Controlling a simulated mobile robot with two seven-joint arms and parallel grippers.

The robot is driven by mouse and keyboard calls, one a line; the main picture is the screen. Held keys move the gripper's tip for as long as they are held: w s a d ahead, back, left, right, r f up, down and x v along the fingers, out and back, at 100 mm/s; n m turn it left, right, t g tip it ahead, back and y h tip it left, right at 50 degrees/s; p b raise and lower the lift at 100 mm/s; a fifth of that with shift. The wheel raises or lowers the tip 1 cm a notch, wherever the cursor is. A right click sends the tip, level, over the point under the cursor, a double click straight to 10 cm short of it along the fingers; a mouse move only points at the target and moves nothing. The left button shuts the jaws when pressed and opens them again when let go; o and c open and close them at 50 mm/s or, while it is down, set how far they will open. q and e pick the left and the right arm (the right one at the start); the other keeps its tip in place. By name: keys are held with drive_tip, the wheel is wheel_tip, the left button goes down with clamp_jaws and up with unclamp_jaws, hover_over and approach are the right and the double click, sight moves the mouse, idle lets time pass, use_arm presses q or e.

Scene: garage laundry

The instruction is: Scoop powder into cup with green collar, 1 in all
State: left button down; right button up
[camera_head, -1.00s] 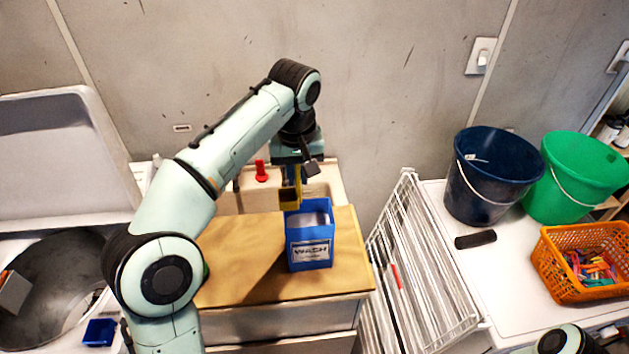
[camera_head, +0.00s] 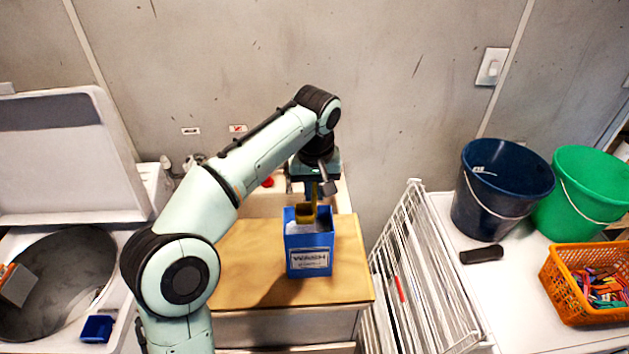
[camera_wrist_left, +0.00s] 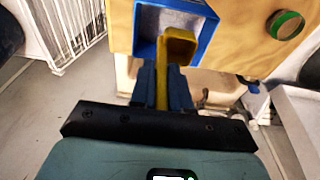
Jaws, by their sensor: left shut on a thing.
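My left gripper (camera_head: 314,190) is shut on the handle of a yellow scoop (camera_head: 306,214). The scoop's bowl is at the open top of a blue box (camera_head: 290,245) labelled WASH, partly below its rim. Pale powder (camera_head: 296,228) shows inside the box beside the scoop. The left wrist view shows the fingers (camera_wrist_left: 163,88) around the scoop handle and the bowl (camera_wrist_left: 180,47) inside the box wall; I cannot tell how much powder it holds. The cup with green collar (camera_wrist_left: 286,24) stands on the wooden top to the right there; my arm hides it in the head view. My right gripper is out of view.
The box stands on a wooden-topped cabinet (camera_head: 250,250). A white drying rack (camera_head: 420,270) is right of it, with a dark bucket (camera_head: 480,215), a green bucket (camera_head: 585,200) and an orange basket (camera_head: 565,290) beyond. An open washer drum (camera_head: 60,275) is at left.

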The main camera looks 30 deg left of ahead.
sight(314, 209)
use_arm(q)
drive_tip(key=shift+s+f+b, duration=0.25)
drive_tip(key=shift+f+b, duration=0.1)
drive_tip(key=shift+f, duration=0.7)
drive_tip(key=shift+w+f+b, duration=0.2)
drive_tip(key=shift+f+b, duration=0.3)
drive_tip(key=shift+f, duration=0.75)
drive_tip(key=shift+s+f+b, duration=0.1)
drive_tip(key=shift+f+b, duration=0.25)
drive_tip(key=shift+f, duration=0.7)
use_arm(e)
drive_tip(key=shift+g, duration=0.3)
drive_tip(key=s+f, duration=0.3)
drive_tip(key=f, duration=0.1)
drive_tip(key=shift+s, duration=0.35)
use_arm(q)
drive_tip(key=shift+f+b, duration=0.6)
drive_tip(key=shift+f, duration=0.7)
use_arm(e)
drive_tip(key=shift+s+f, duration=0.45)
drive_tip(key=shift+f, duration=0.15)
use_arm(q)
drive_tip(key=shift+r, duration=0.1)
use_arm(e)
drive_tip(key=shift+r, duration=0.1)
